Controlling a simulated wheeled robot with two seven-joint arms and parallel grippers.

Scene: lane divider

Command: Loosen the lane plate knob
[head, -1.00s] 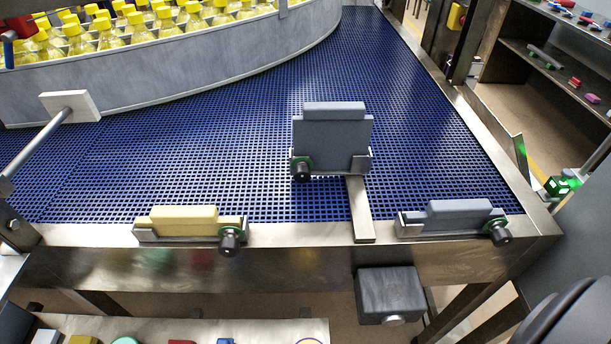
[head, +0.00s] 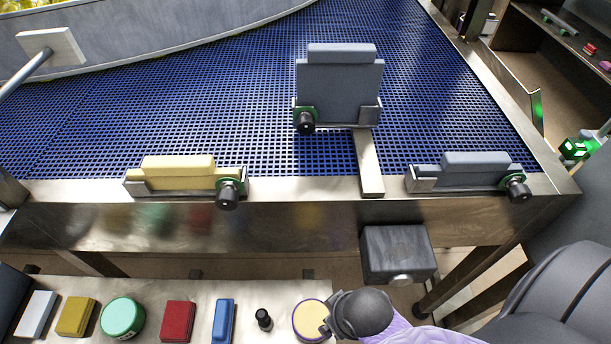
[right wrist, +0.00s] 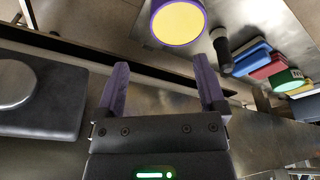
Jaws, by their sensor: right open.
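A grey-blue lane plate (head: 340,90) stands upright over the blue conveyor mesh, in a metal holder at the end of a steel bar (head: 370,165). Its black knob (head: 306,122) with a green ring sits at the holder's lower left. A yellow block (head: 178,172) and a grey-blue block (head: 470,170) sit in holders on the front rail, each with a black knob (head: 228,194) (head: 518,188) at its right. My right gripper (right wrist: 163,88) is open and empty, well below and in front of the plate, near the round yellow item. My left gripper is out of view.
A lower steel shelf (head: 268,300) holds several items, including a round yellow one with a purple rim (head: 309,318), a small black knob-like piece (head: 264,320) and a blue block (head: 224,320). A dark box (head: 398,252) hangs under the front rail (head: 300,190).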

